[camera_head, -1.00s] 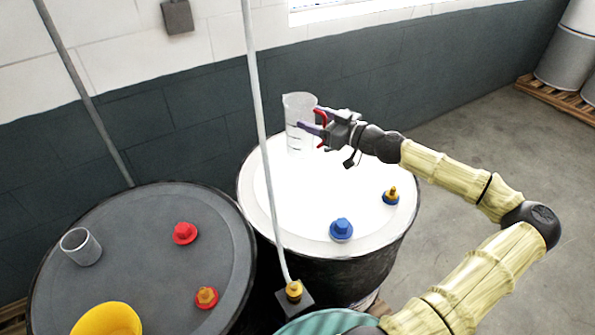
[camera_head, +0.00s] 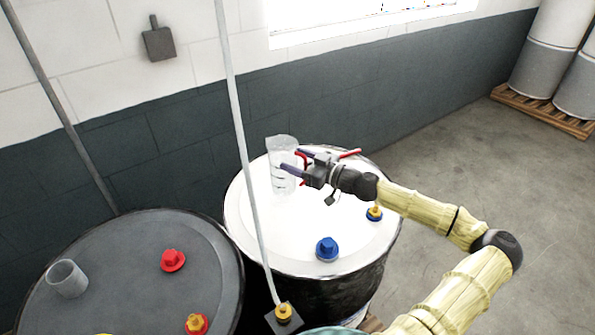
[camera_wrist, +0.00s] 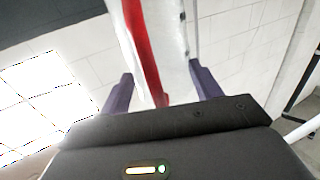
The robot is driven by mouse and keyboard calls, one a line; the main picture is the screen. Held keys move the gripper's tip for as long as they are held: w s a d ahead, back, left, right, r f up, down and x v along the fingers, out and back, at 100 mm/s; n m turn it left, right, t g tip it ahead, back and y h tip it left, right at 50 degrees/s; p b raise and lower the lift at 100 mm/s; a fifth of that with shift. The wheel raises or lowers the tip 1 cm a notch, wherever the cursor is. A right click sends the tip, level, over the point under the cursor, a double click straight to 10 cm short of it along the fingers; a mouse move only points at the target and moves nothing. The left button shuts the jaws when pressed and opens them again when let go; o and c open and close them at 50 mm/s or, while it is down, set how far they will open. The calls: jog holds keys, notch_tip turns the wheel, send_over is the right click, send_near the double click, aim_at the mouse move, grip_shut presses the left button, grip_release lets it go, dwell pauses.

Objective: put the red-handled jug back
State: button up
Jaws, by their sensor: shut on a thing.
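The clear jug (camera_head: 282,160) with dark marks on its side is over the back left of the white-topped drum (camera_head: 345,222). I cannot tell whether its base touches the drum top. My gripper (camera_head: 297,161) has its purple fingers at the jug's right side, shut on its red handle (camera_head: 302,160). Another red piece shows to the right of the gripper. In the wrist view, the pale jug (camera_wrist: 165,30) and a long red strip (camera_wrist: 142,50) lie between my purple fingers (camera_wrist: 162,88). The gripper hides part of the handle.
The grey drum (camera_head: 120,275) at left bears a grey cup (camera_head: 67,279) and a red cap (camera_head: 172,260).

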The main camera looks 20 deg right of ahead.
notch_tip(320, 180, down, 4)
jog(key=shift+f+p, duration=0.1)
jog(key=shift+p, duration=0.7)
jog(key=shift+f, duration=0.1)
jog(key=o, duration=1.6)
jog(key=shift+c, duration=0.2)
